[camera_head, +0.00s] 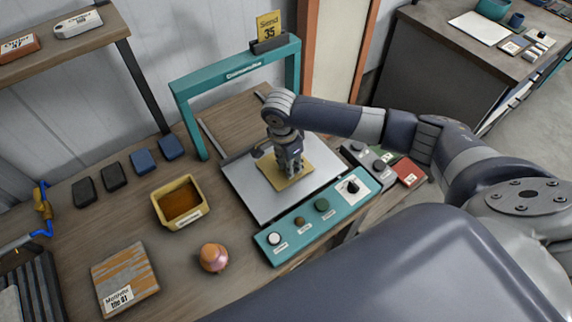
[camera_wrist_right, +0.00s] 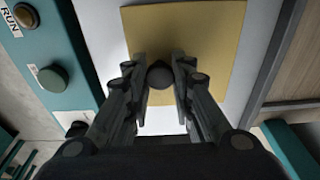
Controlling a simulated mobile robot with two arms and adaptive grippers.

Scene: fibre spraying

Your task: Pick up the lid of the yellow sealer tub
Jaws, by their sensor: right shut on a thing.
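The yellow sealer tub (camera_head: 173,212) stands open on the workbench, with brown contents. Its square yellow lid (camera_head: 276,180) is apart from it, over the pale metal plate of the teal-framed machine. In the wrist view the lid (camera_wrist_right: 210,40) fills the upper middle, with a dark round knob (camera_wrist_right: 159,75) between my fingers. My right gripper (camera_head: 291,172) points down and is shut on that knob. It also shows in the wrist view (camera_wrist_right: 160,82). I cannot tell whether the lid rests on the plate or hangs just above it. My left gripper is not in view.
The machine's teal arch (camera_head: 235,70) stands behind the plate (camera_head: 262,202), and its button panel (camera_head: 312,222) in front. An orange-pink ball-like object (camera_head: 214,257) and a striped board (camera_head: 125,278) lie nearer. Several dark and blue blocks (camera_head: 114,176) line the back left.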

